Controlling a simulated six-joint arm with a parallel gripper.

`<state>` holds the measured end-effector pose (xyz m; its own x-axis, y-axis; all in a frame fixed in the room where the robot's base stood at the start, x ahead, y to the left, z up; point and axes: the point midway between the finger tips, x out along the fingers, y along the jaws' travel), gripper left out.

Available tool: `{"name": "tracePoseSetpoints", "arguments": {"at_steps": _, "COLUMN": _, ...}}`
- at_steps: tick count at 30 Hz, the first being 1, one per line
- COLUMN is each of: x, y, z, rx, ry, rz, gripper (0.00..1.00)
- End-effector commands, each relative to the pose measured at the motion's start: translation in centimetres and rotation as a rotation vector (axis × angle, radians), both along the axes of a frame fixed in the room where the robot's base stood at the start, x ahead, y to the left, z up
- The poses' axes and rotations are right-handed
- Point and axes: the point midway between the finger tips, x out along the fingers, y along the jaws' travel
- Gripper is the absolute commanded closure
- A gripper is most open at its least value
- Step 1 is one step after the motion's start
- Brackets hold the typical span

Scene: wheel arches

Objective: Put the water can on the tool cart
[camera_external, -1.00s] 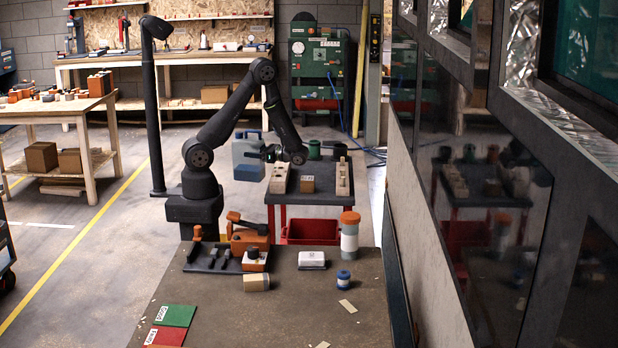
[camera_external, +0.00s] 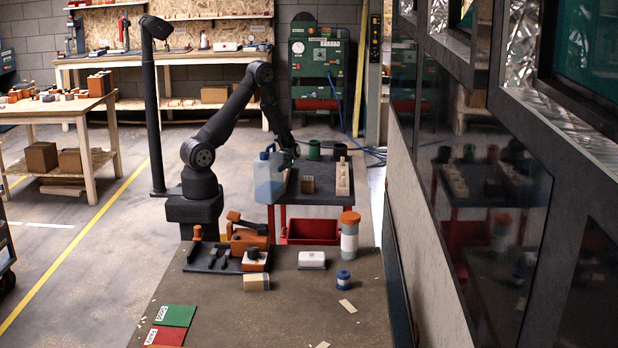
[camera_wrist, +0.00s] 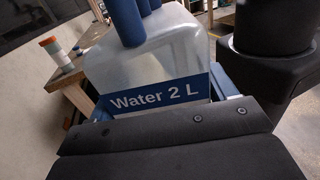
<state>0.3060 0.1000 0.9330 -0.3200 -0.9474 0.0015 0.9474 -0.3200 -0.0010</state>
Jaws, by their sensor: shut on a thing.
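The water can (camera_external: 268,178) is a translucent bluish-white jug with a blue spout or cap. In the wrist view the can (camera_wrist: 150,70) shows a blue band reading "Water 2 L". My gripper (camera_external: 287,158) is at the can's upper right side and shut on it; the fingertips are largely hidden. The tool cart (camera_external: 320,190) has a dark top and red legs. The can appears in front of the cart's left edge in the external view. I cannot tell whether it touches the cart.
A red bin (camera_external: 312,231) is beneath. The near workbench (camera_external: 250,315) holds an orange tool (camera_external: 248,238) and an orange-capped bottle (camera_external: 349,238).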

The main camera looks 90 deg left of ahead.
Motion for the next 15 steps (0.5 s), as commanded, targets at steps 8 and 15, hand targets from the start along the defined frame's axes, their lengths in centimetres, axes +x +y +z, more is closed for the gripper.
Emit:
{"name": "tracePoseSetpoints", "arguments": {"at_steps": 8, "x": 6.0, "y": 1.8, "z": 1.6, "rx": 0.001, "ry": -0.003, "rz": 0.428, "gripper": 0.72}}
{"name": "tracePoseSetpoints", "arguments": {"at_steps": 15, "x": 11.2, "y": 6.0, "z": 3.9, "rx": 0.001, "ry": -0.003, "rz": 0.817, "gripper": 0.72}}
